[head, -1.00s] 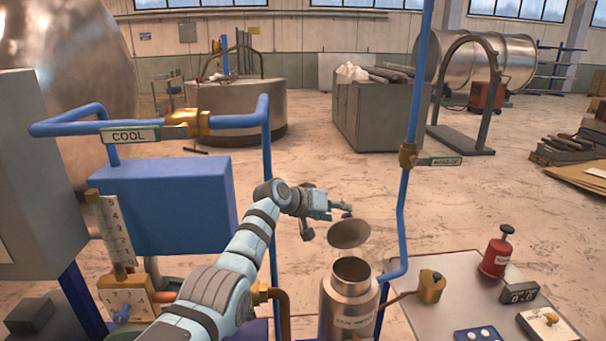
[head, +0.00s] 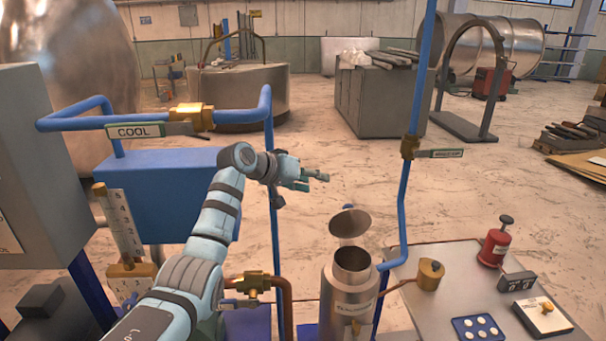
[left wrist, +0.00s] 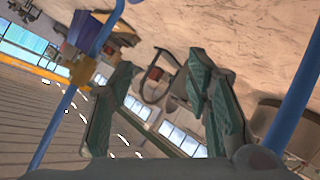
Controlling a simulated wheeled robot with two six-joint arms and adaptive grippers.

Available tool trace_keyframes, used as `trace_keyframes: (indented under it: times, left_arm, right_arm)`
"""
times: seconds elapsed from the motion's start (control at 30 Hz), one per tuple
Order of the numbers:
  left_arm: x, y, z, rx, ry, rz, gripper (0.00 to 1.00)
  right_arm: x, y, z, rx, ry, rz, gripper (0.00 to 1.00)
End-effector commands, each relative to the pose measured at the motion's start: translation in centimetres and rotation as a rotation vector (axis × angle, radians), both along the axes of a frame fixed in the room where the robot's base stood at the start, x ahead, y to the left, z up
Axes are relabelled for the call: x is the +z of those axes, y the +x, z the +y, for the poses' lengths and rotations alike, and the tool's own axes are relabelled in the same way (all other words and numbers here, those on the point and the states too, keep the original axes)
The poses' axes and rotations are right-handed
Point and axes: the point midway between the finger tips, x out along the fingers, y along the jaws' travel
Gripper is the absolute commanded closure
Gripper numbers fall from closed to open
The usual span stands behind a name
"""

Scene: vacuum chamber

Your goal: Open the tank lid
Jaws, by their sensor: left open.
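The tank (head: 347,300) is a silver metal cylinder with a label on its front, low in the middle of the head view. Its round lid (head: 349,222) stands open, tilted up behind the dark, uncovered mouth. My left gripper (head: 318,179) is open and empty, above and to the left of the lid and clear of it. In the left wrist view, the teal fingers of the left gripper (left wrist: 160,105) are spread apart with nothing between them. My right gripper is in neither view.
A blue pipe (head: 403,210) rises just right of the tank, and another blue pipe (head: 272,220) stands to its left. A bench (head: 440,305) at the right holds a red canister (head: 494,247) and small devices. Open floor lies behind the tank.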

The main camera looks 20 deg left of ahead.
Motion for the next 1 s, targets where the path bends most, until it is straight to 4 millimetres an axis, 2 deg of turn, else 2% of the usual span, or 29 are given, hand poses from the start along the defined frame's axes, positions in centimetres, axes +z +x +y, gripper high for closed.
trace_keyframes:
  times: [0.27, 0.77, 0.87, 0.9, 1.0]
  left_arm:
    - [1.8, -1.0, 1.5, 0.001, 0.001, -0.002, 0.55]
    - [2.2, -1.5, 1.9, 0.001, 0.001, -0.002, 0.55]
    - [3.0, -2.7, 2.6, 0.003, 0.004, -0.004, 0.55]
    - [3.5, -3.5, 3.0, 0.003, 0.005, -0.005, 0.55]
    - [3.3, -6.3, 4.5, 0.004, 0.009, -0.001, 0.55]
  right_arm:
    - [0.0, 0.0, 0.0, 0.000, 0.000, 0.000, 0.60]
    - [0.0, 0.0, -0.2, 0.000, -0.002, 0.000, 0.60]
    - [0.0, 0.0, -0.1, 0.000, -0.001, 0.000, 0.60]
    - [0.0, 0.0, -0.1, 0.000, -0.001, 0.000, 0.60]
    - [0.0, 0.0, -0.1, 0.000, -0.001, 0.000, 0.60]
